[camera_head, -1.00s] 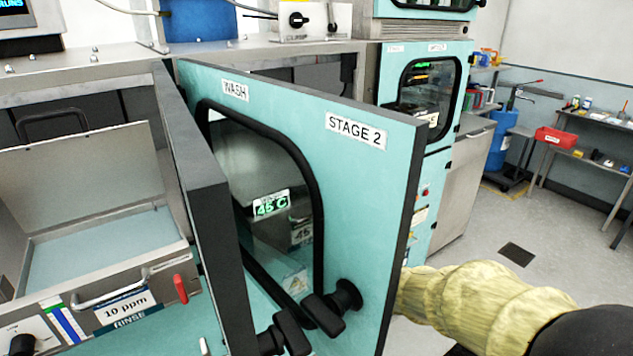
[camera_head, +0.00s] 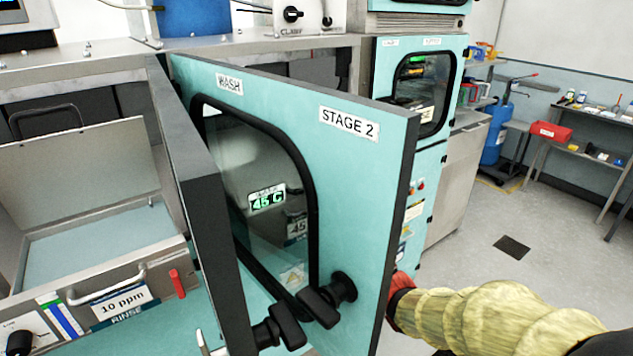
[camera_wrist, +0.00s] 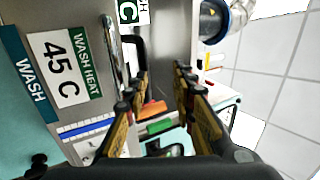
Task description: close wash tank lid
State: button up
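The wash tank front (camera_wrist: 25,60) shows in the wrist view, with a blue WASH strip and a WASH HEAT 45 C label (camera_wrist: 65,65), both turned on their side. I cannot make out the wash lid for certain. My gripper (camera_wrist: 163,95) is open, its two yellow-and-black fingers apart with nothing held between them. In the head view my gripper is hidden behind the door's edge.
A second dark-edged door (camera_head: 205,200) stands left of the WASH door. The rinse tank (camera_head: 120,310) is at far left, its lid (camera_head: 85,165) raised. Orange (camera_wrist: 154,109) and green (camera_wrist: 160,127) parts lie beyond my fingers. Open floor (camera_head: 475,250) is at the right.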

jog(key=shift+v, duration=2.8)
jog(key=shift+w+f, duration=0.1)
jog(key=shift+f, duration=0.05)
